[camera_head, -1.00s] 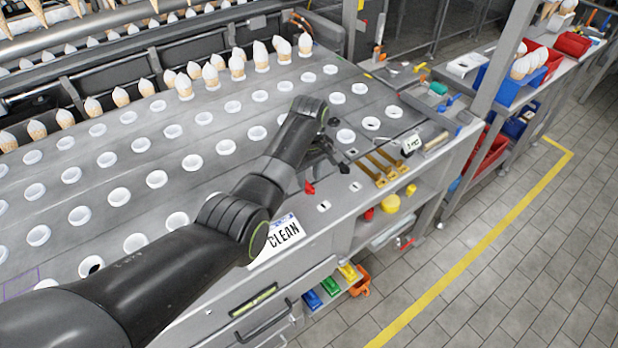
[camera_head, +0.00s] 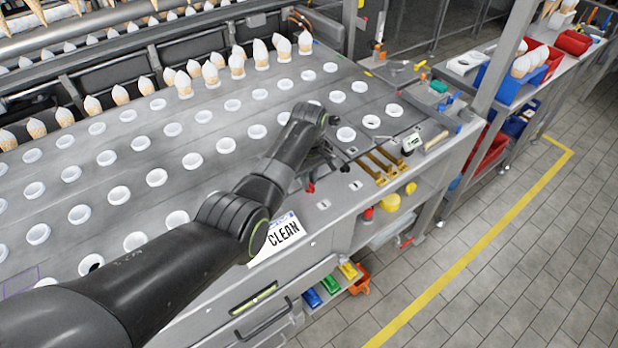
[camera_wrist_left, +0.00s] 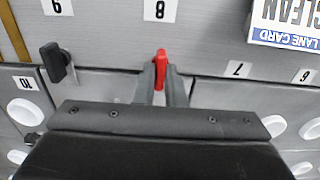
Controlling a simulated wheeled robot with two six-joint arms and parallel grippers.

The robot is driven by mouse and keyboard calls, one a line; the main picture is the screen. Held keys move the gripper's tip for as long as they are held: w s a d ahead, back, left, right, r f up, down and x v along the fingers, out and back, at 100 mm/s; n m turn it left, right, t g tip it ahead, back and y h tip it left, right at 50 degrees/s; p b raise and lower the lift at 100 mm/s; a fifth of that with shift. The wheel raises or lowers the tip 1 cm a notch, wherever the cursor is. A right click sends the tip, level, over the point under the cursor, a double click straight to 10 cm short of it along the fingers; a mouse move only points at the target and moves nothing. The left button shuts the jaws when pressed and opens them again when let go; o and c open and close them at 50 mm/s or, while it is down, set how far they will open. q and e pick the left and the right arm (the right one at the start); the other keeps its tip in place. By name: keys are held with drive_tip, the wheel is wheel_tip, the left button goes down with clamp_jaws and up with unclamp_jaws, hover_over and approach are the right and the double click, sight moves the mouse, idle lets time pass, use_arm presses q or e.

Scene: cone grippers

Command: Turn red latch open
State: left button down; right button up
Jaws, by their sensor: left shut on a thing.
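In the head view the red latch (camera_head: 310,188) is a small red spot under my left gripper (camera_head: 322,165), near the front edge of the metal table. The fingers partly hide the latch. My right gripper is not in view.
A black latch (camera_wrist_left: 56,62) stands to the left in the wrist view. A lane card reading CLEAN (camera_head: 283,233) lies at the table's front edge. Rows of white cup holders (camera_head: 157,177) fill the tabletop. Brass bars (camera_head: 379,166) lie right of the gripper.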

use_arm(q)
drive_tip(key=shift+r+m, duration=0.1)
drive_tip(key=shift+m, duration=0.2)
drive_tip(key=shift+m+p, duration=0.5)
drive_tip(key=shift+m, duration=0.1)
drive_tip(key=shift+m+p, duration=0.55)
drive_tip(key=shift+m, duration=0.65)
drive_tip(key=m+p, duration=0.1)
drive_tip(key=m, duration=0.3)
drive_tip(key=shift+m, duration=0.3)
drive_tip(key=m+p, duration=0.1)
drive_tip(key=m, duration=0.3)
drive_tip(key=shift+m, duration=0.3)
drive_tip(key=shift+w+m, duration=0.1)
drive_tip(key=shift+m, duration=2)
drive_tip(key=c, duration=1.5)
unclamp_jaws()
